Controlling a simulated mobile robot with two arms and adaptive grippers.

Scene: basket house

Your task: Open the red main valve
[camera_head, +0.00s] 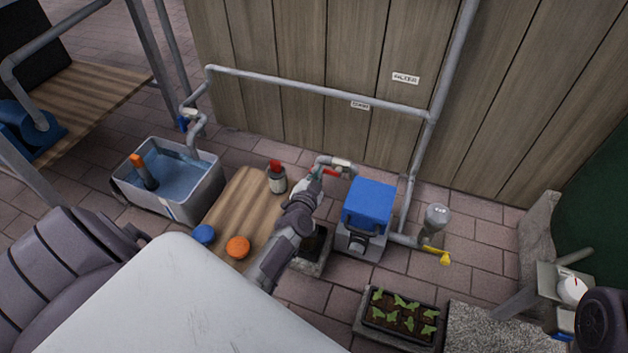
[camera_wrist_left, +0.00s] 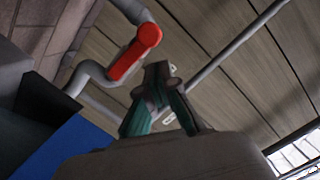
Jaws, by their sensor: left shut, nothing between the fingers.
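The red valve handle (camera_head: 331,173) sits on the grey pipe just left of the blue pump, near the wooden wall. In the left wrist view the red handle (camera_wrist_left: 135,52) is a bar lying slanted along a bent grey pipe. My left gripper (camera_head: 317,170) is at the left end of the handle in the head view. In the left wrist view its green fingers (camera_wrist_left: 157,72) are together and empty, beside the handle's right. I cannot tell whether they touch it. My forearm hides part of the area below the valve. My right gripper is not in view.
The blue pump (camera_head: 371,203) stands right of the valve. A wooden board (camera_head: 233,208) holds a red-topped jar (camera_head: 277,179), a blue cap (camera_head: 203,234) and an orange cap (camera_head: 237,247). A water tank (camera_head: 208,188) is left. A yellow tap (camera_head: 440,255) and seedling tray (camera_head: 372,335) are right.

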